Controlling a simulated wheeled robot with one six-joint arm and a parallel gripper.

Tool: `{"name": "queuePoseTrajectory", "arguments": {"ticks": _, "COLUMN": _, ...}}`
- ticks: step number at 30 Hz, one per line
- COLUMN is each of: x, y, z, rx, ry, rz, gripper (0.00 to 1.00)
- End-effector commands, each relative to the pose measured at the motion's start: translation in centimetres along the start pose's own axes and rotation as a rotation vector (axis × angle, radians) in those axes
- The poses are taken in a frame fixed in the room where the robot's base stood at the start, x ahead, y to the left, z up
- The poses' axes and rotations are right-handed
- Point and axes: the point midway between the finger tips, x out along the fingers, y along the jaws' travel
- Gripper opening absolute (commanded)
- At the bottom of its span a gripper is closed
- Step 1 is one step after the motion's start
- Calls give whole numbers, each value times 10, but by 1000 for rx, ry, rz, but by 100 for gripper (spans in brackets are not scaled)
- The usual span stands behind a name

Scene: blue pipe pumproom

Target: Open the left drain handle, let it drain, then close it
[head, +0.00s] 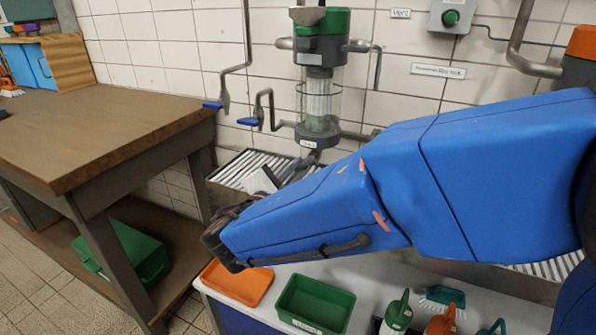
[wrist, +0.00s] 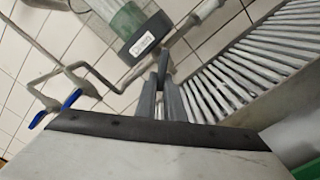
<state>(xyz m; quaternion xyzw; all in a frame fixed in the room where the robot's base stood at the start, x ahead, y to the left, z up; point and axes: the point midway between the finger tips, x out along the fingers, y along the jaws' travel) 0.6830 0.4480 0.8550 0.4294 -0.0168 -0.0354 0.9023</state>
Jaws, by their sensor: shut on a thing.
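The left filter unit (head: 318,95) hangs on the tiled wall, with a green cap, a clear bowl and a dark base with a white label. Its base and label also show in the wrist view (wrist: 143,38). The left drain handle (wrist: 164,60) is a small dark grey piece just below that base. My gripper (wrist: 166,88) has its grey fingers close together around it, shut on it. In the head view my gripper (head: 290,176) is below the filter, partly hidden by my blue arm. I cannot see any water flowing.
Two blue-handled valves (head: 212,105) (head: 248,121) sit left of the filter. A ribbed grate (head: 245,165) lies below it. A wooden bench (head: 90,110) stands left. An orange tray (head: 236,283), a green bin (head: 315,304) and bottles are on the lower surface. Another orange-capped unit (head: 582,45) is far right.

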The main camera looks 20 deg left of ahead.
Motion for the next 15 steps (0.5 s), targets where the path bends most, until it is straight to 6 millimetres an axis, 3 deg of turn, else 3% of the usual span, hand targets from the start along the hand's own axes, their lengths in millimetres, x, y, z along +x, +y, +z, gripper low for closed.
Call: {"name": "queuePoseTrajectory", "arguments": {"ticks": 15, "x": 0, "y": 8, "z": 2, "rx": 465, "ry": 0, "rz": -1, "gripper": 0}}
